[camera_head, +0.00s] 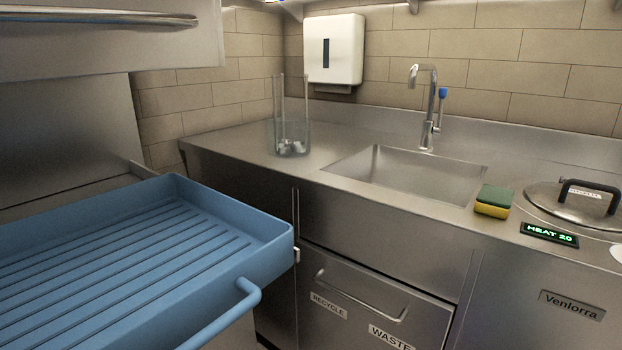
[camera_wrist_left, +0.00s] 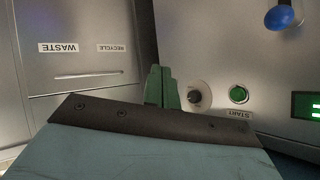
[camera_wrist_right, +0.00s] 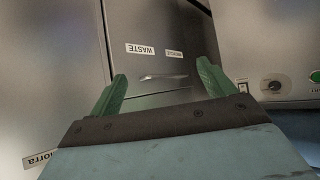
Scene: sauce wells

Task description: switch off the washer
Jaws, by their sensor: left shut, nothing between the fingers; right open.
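What looks like the washer's control panel (camera_wrist_left: 215,65) is a steel front in the left wrist view, which is upside down. It carries a dark round knob (camera_wrist_left: 194,97) on a pale plate, a green button (camera_wrist_left: 238,94) labelled START and a green lit display (camera_wrist_left: 305,106), cut off at the edge. My left gripper (camera_wrist_left: 160,72) is shut and empty, its fingertips beside the knob in the picture; contact is not visible. My right gripper (camera_wrist_right: 160,76) is open and empty before the waste cabinet. The knob (camera_wrist_right: 272,86) also shows in the right wrist view. The knob's setting is too small to read.
A blue ribbed tray (camera_head: 277,244) with a handle juts out at left. The waste and recycle cabinet (camera_head: 340,285) stands under the sink (camera_head: 400,178). A sponge (camera_head: 493,199), a lidded pot (camera_head: 560,202) and a HEAT 20 display (camera_head: 549,235) are at right.

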